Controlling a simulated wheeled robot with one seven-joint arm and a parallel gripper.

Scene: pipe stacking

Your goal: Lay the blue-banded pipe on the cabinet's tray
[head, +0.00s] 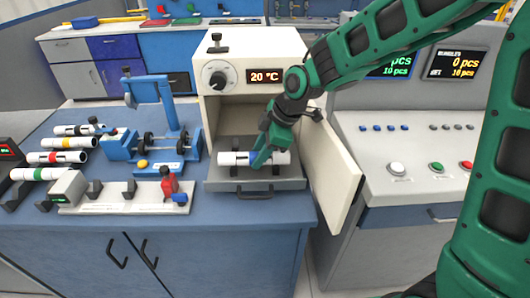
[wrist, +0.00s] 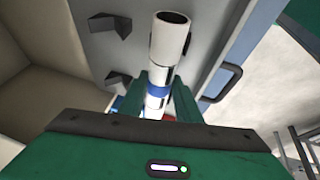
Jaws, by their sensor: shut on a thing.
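The blue-banded pipe (head: 281,158) is white and lies crosswise over the cabinet's pulled-out tray (head: 222,183). My gripper (head: 260,160) comes down from the upper right and is shut on the pipe near its middle. In the wrist view the pipe (wrist: 168,38) runs between my fingers, its hollow end toward the top and the blue band between the fingertips. Two dark supports (wrist: 118,79) stand on the tray to the left of the pipe there. I cannot tell whether the pipe touches the tray or its supports. The cabinet (head: 228,47) reads 20 °C.
The cabinet's door (head: 335,178) stands open to the right of the tray, close to my arm. On the left, other banded pipes (head: 62,143) lie on a rack, beside a blue device (head: 125,145) and a fixture with a red clamp (head: 169,183). A console (head: 405,150) stands right.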

